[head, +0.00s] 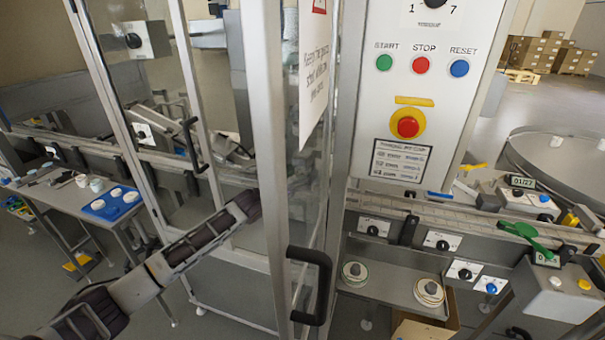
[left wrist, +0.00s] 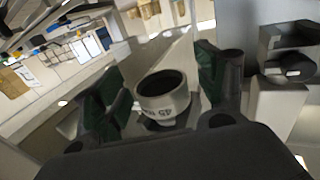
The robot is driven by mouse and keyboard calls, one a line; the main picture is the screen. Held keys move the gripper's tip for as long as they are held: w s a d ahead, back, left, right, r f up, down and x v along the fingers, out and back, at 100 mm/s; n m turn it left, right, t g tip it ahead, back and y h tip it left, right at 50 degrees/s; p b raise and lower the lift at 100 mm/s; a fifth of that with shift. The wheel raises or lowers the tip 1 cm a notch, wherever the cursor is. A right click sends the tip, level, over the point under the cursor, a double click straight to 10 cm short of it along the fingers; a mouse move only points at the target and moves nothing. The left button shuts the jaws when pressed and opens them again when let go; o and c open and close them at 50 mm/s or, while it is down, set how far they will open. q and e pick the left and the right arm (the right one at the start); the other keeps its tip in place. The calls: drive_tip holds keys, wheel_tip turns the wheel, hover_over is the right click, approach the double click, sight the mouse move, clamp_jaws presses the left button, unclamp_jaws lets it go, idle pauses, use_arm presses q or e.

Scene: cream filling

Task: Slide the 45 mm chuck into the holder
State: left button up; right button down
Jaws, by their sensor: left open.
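The 45 mm chuck (left wrist: 163,98) is a white ring with a dark opening, and its printed 45 shows upside down in the left wrist view. My left gripper (left wrist: 158,90) is open, with a green-padded finger on each side of the chuck. Gaps show between the fingers and the ring. A dark part shows just under the chuck; I cannot tell whether it is the holder or how the chuck sits on it. In the head view my left arm reaches into the machine, and its fingers and the chuck are hidden there. My right gripper is not in view.
A door post (head: 272,150) and a black door handle (head: 310,285) stand to the right of my left arm. A control panel (head: 425,90) is further right. A side table (head: 60,195) at left carries a blue tray (head: 100,214) with white discs.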

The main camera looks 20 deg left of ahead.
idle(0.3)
use_arm(q)
drive_tip(key=c, duration=1.2)
drive_tip(key=o, duration=0.4)
drive_tip(key=c, duration=0.3)
drive_tip(key=shift+r+p, duration=0.15)
drive_tip(key=shift+p, duration=0.25)
drive_tip(key=shift+s, duration=0.2)
drive_tip(key=shift+s+a+p, duration=0.1)
drive_tip(key=shift+s+p, duration=1.6)
drive_tip(key=shift+s, duration=1.7)
drive_tip(key=shift+s, duration=0.1)
